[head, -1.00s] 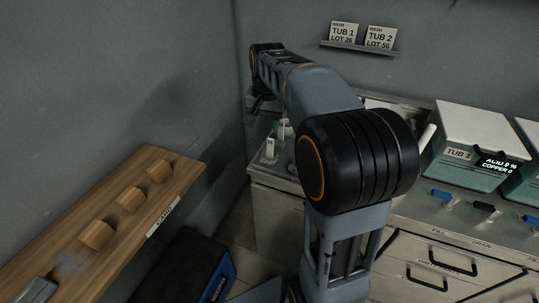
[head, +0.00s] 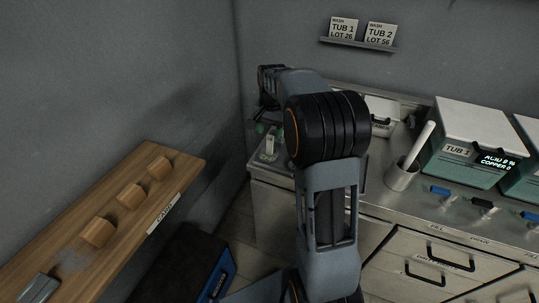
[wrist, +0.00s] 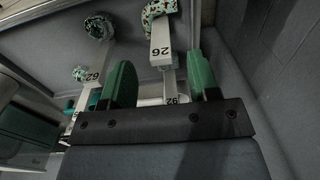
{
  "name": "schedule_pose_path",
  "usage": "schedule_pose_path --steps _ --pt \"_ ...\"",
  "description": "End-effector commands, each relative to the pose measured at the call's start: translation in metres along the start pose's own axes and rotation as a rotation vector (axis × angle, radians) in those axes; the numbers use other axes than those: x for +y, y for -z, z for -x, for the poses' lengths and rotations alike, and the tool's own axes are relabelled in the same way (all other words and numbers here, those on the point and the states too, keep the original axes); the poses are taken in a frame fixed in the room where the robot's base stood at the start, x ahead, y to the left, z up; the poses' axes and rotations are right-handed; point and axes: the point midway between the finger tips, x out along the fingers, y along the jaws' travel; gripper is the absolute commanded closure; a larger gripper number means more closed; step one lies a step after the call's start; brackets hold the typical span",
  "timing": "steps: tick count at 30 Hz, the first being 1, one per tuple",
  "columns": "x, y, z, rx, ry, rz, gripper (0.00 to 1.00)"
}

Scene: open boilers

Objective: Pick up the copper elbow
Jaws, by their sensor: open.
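The wrist view shows speckled green-and-brown pieces with white numbered tags, which look like corroded copper elbows. Another tag shows low between the fingers, partly hidden. In the head view my arm hides much of the gripper.
On the steel counter stand a cup with a white rod (head: 403,176), the Tub 1 box (head: 470,140) and coloured levers (head: 441,192). A wooden shelf with several blocks (head: 130,194) is at left. Grey walls close in the counter's far left corner.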

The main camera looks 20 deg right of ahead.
Motion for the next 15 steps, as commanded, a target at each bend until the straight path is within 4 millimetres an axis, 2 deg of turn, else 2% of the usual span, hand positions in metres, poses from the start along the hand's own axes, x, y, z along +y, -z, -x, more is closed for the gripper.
schedule_pose_path --steps 9,15 --pt "0.0 0.003 -0.04 -0.002 -0.001 0.0 0.45" --pt "0.0 0.003 -0.049 -0.001 0.0 0.0 0.45"
